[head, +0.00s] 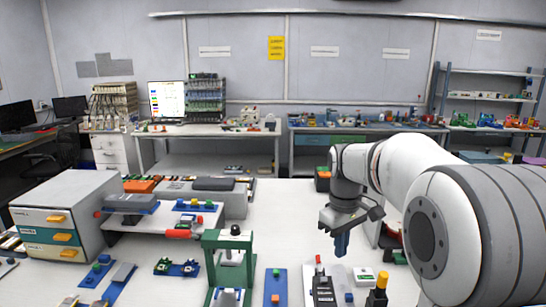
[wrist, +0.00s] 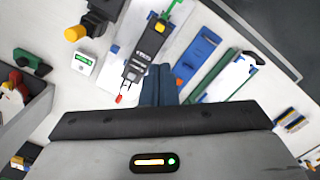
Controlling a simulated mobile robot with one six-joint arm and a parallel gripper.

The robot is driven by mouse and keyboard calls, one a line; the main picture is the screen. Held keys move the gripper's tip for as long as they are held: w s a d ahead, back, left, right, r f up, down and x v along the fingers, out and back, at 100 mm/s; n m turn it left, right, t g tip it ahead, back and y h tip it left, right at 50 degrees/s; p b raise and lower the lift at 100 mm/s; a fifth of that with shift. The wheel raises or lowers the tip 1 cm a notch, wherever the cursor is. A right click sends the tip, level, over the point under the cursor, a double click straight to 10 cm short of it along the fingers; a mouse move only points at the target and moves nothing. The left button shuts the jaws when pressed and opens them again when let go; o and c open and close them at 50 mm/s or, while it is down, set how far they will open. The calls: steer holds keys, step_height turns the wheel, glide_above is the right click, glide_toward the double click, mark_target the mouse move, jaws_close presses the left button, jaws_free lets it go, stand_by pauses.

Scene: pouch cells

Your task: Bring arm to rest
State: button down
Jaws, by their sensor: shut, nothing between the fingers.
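My gripper (head: 341,246) hangs from the arm above the white table, right of the middle in the head view, pointing down. Its two blue fingers are together with nothing between them. In the wrist view the blue fingertips (wrist: 161,72) show at the centre, close beside a dark grey handheld tool with a red tip (wrist: 146,50). The same tool (head: 322,286) stands out below and left of the gripper in the head view. I cannot tell the exact height of the gripper above the table.
A green press frame (head: 228,242) stands left of the gripper. A blue plate (head: 275,286) lies between them. A black and yellow tool (head: 377,290) and a small white meter (head: 364,275) are at right. A drawer cabinet (head: 62,215) stands far left.

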steer(key=s+f+m+t, duration=0.1)
steer(key=s+f+m, duration=0.1)
steer(key=s, duration=0.8)
steer(key=s+f+m+t, duration=0.2)
steer(key=s+m, duration=0.2)
steer(key=s, duration=0.7)
steer(key=shift+s+a+m+t, duration=0.25)
steer(key=shift+a+m+t, duration=0.05)
steer(key=shift+m, duration=0.1)
